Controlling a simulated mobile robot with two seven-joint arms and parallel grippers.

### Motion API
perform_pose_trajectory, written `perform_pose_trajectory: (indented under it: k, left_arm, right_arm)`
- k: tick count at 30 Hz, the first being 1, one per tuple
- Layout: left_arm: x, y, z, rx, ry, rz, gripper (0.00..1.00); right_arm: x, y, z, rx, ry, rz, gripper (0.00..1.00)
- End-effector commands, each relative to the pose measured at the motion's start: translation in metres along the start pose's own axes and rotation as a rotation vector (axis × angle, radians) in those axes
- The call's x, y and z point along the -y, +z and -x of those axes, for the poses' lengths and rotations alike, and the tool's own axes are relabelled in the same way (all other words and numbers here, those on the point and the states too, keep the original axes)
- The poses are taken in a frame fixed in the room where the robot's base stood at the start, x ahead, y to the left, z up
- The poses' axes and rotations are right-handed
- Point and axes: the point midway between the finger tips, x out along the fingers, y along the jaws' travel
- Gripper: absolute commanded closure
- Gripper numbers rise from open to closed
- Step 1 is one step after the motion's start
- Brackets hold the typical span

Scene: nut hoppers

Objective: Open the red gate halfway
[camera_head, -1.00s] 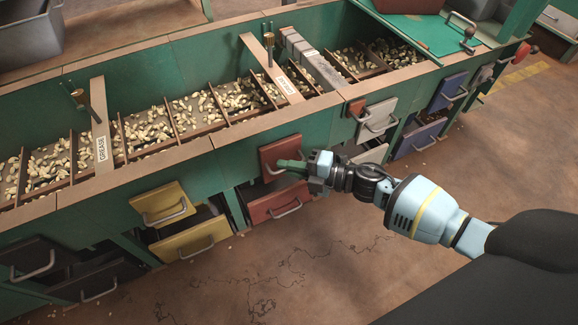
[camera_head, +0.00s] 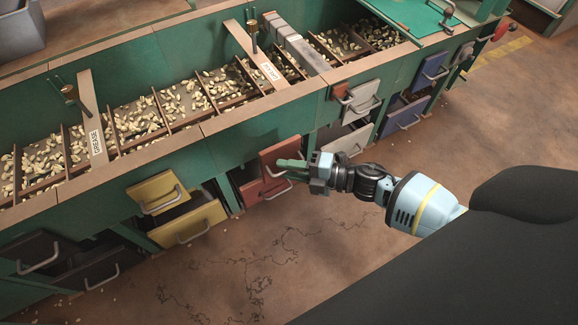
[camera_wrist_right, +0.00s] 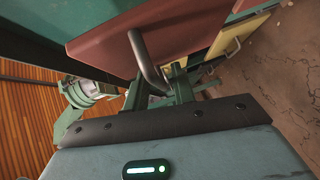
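The red gate (camera_head: 270,160) is the upper red panel on the hopper's front, standing out from it and tilted. Its grey bar handle shows large in the right wrist view (camera_wrist_right: 146,58), in front of the red panel (camera_wrist_right: 175,38). My right gripper (camera_head: 296,165) is at this handle, its green fingers (camera_wrist_right: 158,88) on either side of the bar. It appears shut on the handle, though the contact is partly hidden. My left gripper is not in view.
A lower red drawer (camera_head: 262,191) sits just below the gate. Yellow panels (camera_head: 153,189) are to its left, and white (camera_head: 362,97) and blue (camera_head: 432,68) ones to its right. Nuts lie in the divided hopper above. The brown floor (camera_head: 330,245) in front is mostly clear.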

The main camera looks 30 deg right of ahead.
Motion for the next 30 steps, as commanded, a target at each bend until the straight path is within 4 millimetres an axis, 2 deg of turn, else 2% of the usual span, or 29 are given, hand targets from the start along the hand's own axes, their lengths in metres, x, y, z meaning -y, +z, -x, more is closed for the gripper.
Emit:
perform_pose_trajectory:
  k: [11, 24, 30]
  left_arm:
    - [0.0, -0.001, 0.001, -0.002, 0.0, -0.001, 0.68]
    - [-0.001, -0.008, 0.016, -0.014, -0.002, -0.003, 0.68]
    - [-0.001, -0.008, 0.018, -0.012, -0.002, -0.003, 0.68]
  right_arm:
    - [0.0, 0.001, 0.004, 0.002, -0.001, 0.0, 0.7]
    - [-0.001, 0.0, 0.066, 0.001, -0.001, 0.0, 0.7]
    - [-0.001, 0.0, 0.078, 0.0, 0.0, 0.0, 0.7]
